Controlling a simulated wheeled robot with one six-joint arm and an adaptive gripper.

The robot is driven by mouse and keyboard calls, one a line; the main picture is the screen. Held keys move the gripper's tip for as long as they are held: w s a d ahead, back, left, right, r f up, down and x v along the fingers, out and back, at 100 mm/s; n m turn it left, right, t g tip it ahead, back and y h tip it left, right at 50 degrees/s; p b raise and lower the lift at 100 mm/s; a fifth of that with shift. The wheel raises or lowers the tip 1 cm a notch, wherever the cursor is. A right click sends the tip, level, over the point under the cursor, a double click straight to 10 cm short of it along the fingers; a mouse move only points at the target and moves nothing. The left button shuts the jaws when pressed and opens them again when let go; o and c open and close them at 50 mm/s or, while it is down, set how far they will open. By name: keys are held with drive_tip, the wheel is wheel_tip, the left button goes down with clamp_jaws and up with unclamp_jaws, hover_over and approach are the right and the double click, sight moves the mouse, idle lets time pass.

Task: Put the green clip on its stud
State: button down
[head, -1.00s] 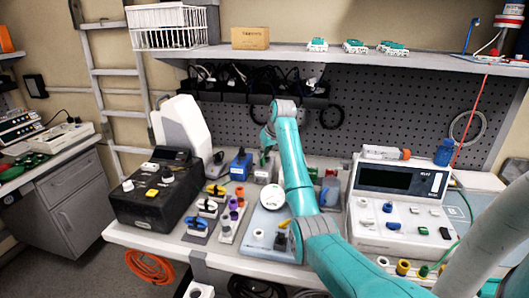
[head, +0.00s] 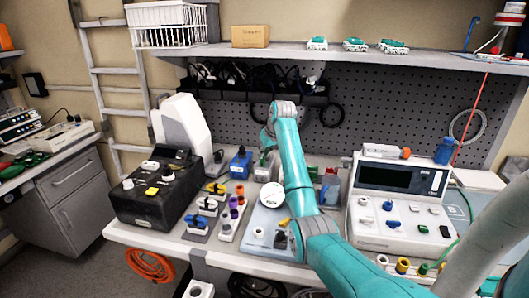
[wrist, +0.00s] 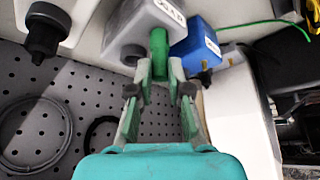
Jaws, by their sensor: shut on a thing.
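The green clip (wrist: 158,42) is between the fingertips of my gripper (wrist: 160,72) in the wrist view. The fingers are closed on its near end, and its rounded far end sticks out beyond them. In the head view my own arm largely hides the gripper, behind the middle of the bench. I cannot tell which stud belongs to the clip. A white bottle-like box (wrist: 155,16) with a dark cap lies just beyond the clip in the wrist view. Whether the clip touches it is unclear.
A blue box (head: 240,165) stands left of the gripper area and shows close by in the wrist view (wrist: 197,47). Pegboard (head: 390,118) and an overhead shelf (head: 290,51) lie behind.

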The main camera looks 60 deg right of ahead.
idle(0.3)
drive_tip(key=c, duration=0.5)
unclamp_jaws()
drive_tip(key=shift+c, duration=0.2)
wheel_tip(320, 180, up, 7)
idle(0.7)
idle(0.4)
